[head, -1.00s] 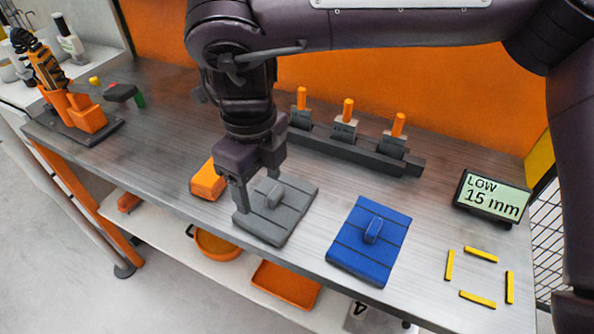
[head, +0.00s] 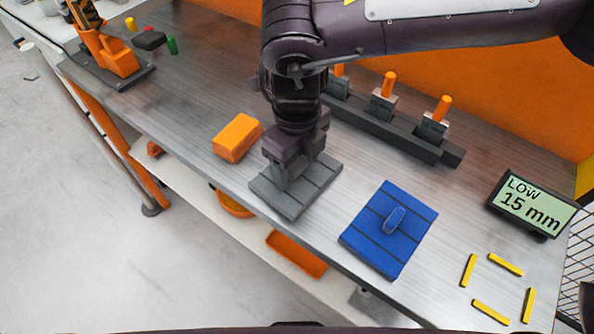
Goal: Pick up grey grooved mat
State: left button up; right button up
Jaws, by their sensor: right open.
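The grey grooved mat (head: 318,180) lies flat on the metal bench near its front edge. My right gripper (head: 293,176) points down over the middle of the mat, with its jaws open. Its fingers are low, around where the mat's raised grip was seen, and they hide that grip. I cannot tell whether the fingers touch the mat. My left gripper is not in view.
A blue grooved mat (head: 372,242) with a raised grip lies to the right. An orange block (head: 237,138) sits just left of the grey mat.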

jog(key=c, duration=1.1)
jog(key=shift+o, duration=0.2)
jog(key=shift+r, duration=0.1)
